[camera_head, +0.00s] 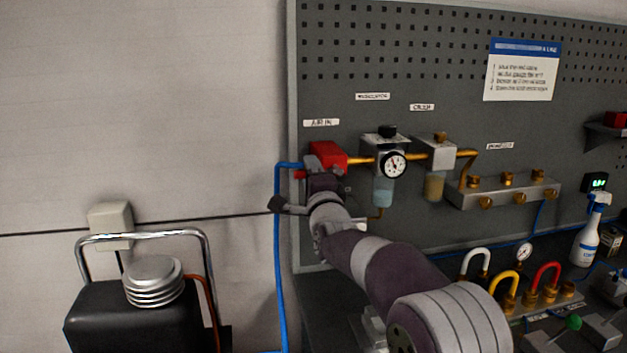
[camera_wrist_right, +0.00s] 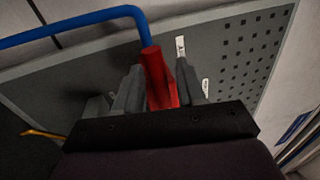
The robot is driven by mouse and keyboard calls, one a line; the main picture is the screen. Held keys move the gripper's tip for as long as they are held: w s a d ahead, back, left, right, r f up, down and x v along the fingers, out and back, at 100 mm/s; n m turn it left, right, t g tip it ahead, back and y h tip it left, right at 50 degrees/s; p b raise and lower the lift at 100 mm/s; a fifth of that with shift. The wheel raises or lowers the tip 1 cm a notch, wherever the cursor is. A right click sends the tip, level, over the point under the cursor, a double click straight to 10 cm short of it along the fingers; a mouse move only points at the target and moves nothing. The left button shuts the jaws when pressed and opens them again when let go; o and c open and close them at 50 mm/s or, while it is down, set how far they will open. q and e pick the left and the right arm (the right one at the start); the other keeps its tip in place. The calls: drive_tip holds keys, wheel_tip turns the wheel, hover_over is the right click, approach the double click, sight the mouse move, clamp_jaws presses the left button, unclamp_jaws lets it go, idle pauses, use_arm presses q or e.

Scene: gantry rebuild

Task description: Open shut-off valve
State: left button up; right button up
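The shut-off valve shows as a red body and handle (camera_head: 328,154) at the left end of the brass air line, under the "AIR IN" label. A blue hose comes into it from the left. My right gripper (camera_head: 312,166) is at the valve's front left, partly hiding it. In the right wrist view the red part (camera_wrist_right: 158,82) stands between the two fingers of my right gripper (camera_wrist_right: 160,84). The left finger is very close to it and a narrow gap shows near the right fingertip. Whether the fingers press on it cannot be made out. My left gripper is not in view.
Right of the valve are a regulator with a gauge (camera_head: 394,165), a lubricator (camera_head: 437,155) and a manifold (camera_head: 505,190) on the grey pegboard (camera_head: 400,55). The blue hose (camera_head: 281,260) hangs at the board's left edge. A black compressor (camera_head: 135,318) stands lower left.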

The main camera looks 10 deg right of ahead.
drive_tip(key=s+f+b, duration=0.2)
drive_tip(key=s+b, duration=0.2)
drive_tip(key=s, duration=0.8)
drive_tip(key=shift+s+d+f, duration=0.2)
drive_tip(key=shift+d, duration=0.05)
